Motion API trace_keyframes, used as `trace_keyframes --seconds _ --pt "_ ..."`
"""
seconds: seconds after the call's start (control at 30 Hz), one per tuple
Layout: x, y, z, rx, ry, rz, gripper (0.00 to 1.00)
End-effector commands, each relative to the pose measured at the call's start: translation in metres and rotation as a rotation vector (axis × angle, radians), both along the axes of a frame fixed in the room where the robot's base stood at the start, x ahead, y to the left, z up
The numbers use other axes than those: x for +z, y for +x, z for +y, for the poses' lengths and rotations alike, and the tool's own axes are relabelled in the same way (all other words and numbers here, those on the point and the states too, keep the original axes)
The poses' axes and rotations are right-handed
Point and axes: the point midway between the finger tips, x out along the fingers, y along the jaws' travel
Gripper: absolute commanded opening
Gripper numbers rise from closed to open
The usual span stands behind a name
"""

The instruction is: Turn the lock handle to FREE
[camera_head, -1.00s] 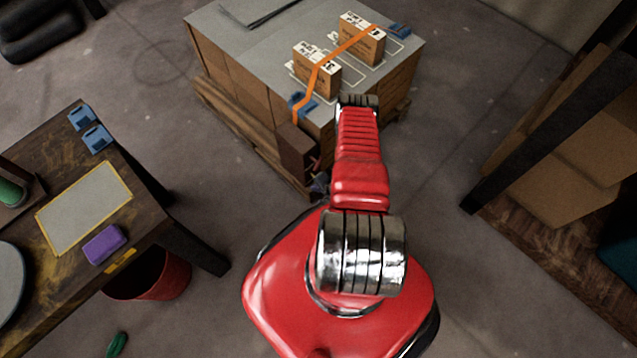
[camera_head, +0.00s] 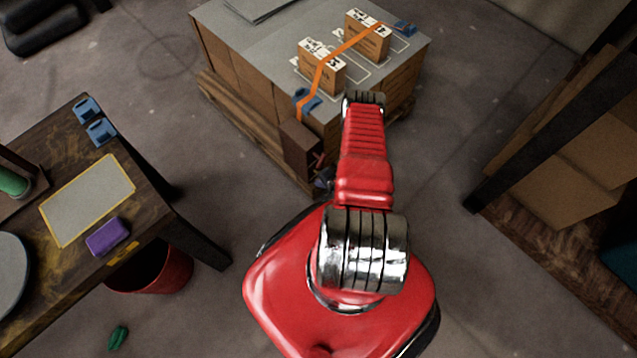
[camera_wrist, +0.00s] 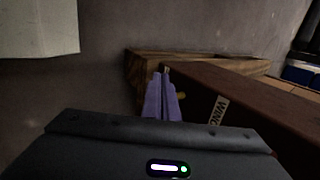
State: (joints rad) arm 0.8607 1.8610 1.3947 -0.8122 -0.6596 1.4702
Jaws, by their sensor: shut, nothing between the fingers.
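A brown box (camera_head: 300,148) is fixed to the near side of the loaded pallet. In the wrist view the box (camera_wrist: 240,105) carries a white label, partly cut off, that begins "WINC". A small red part (camera_head: 319,159) shows at the box's right side; I cannot tell whether it is the lock handle. No FREE marking is legible. My gripper (camera_wrist: 160,78) shows as two pale purple fingers, shut and empty, in front of the box's left end. A small brass-coloured piece (camera_wrist: 181,95) shows just right of the fingers, partly hidden; contact cannot be told.
The pallet load has a grey top (camera_head: 245,40) with two cartons under an orange strap (camera_head: 318,82). A wooden table (camera_head: 150,205) stands left with a purple block (camera_head: 107,237); a red bin (camera_head: 155,270) is below it. A shelf (camera_head: 500,235) stands right.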

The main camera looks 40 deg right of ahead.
Motion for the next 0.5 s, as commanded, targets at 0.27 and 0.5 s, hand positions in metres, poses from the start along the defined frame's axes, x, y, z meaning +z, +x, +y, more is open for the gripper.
trace_keyframes --seconds 0.27,0.5 --pt "0.0054 0.0048 -0.0146 -0.01 -0.01 -0.008 0.0" --pt "0.0065 0.0062 -0.0168 -0.014 -0.012 -0.011 0.0"
